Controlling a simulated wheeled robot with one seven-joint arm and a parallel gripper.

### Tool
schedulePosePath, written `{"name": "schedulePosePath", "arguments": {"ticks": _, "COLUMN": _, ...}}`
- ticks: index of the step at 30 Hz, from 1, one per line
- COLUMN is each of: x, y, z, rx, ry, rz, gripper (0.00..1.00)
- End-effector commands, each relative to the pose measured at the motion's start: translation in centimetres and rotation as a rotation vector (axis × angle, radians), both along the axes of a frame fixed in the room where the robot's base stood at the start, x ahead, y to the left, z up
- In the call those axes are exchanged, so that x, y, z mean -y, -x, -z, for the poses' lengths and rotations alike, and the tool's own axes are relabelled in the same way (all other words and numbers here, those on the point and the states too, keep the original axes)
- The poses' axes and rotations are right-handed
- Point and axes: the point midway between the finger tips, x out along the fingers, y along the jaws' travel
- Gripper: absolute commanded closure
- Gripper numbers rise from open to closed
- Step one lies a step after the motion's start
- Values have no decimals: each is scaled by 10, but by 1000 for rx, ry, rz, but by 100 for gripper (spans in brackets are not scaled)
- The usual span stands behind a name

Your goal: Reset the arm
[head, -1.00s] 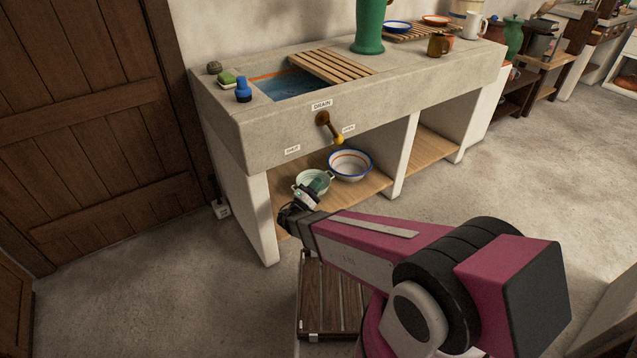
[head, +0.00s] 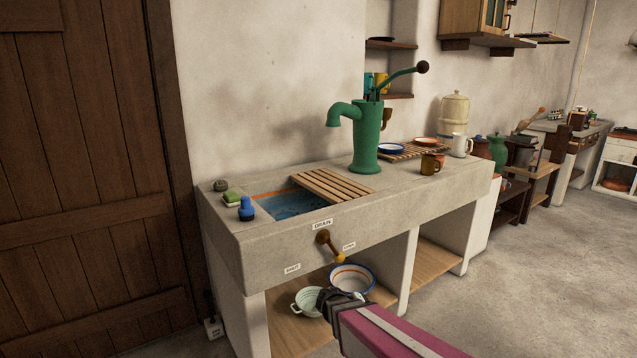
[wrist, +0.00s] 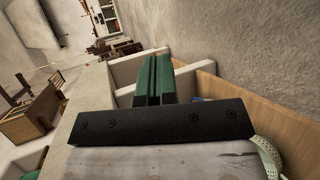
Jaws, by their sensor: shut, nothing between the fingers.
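My gripper (wrist: 153,62) shows in the wrist view with its two green fingers closed together and nothing between them. In the head view my gripper (head: 328,298) is at the bottom centre, in front of the sink unit's open lower shelf. Its fingers are hard to make out there. It overlaps the view of a pale colander (head: 304,301) and a white basin with blue and orange rings (head: 352,277) on that shelf. Part of the colander (wrist: 267,153) also shows at the lower right of the wrist view.
The stone sink (head: 222,238) has a drain lever (head: 329,245) on its front. A green pump (head: 366,137), a slatted rack (head: 333,185) and a brown mug (head: 431,163) stand on top. A wooden door (head: 85,180) is at left. Open floor (head: 540,285) lies at right.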

Motion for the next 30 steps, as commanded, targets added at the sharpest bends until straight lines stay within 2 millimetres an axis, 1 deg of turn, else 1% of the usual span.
{"name": "schedulePosePath", "arguments": {"ticks": 1, "x": 10, "y": 10, "z": -4, "rx": -19, "ry": -88, "rz": 43, "gripper": 100}}
{"name": "schedulePosePath", "arguments": {"ticks": 4, "x": 20, "y": 24, "z": -5, "rx": -51, "ry": -272, "rz": 116, "gripper": 100}}
{"name": "schedulePosePath", "arguments": {"ticks": 6, "x": 23, "y": 32, "z": -7, "rx": -63, "ry": -404, "rz": 159, "gripper": 100}}
{"name": "schedulePosePath", "arguments": {"ticks": 10, "x": 22, "y": 44, "z": -15, "rx": -61, "ry": -650, "rz": 222, "gripper": 100}}
{"name": "schedulePosePath", "arguments": {"ticks": 15, "x": 15, "y": 50, "z": -33, "rx": -20, "ry": -930, "rz": 271, "gripper": 100}}
{"name": "schedulePosePath", "arguments": {"ticks": 18, "x": 10, "y": 50, "z": -43, "rx": 6, "ry": -1042, "rz": 283, "gripper": 100}}
{"name": "schedulePosePath", "arguments": {"ticks": 21, "x": 7, "y": 49, "z": -49, "rx": 25, "ry": -1108, "rz": 287, "gripper": 100}}
{"name": "schedulePosePath", "arguments": {"ticks": 30, "x": 5, "y": 47, "z": -51, "rx": 32, "ry": -1136, "rz": 288, "gripper": 100}}
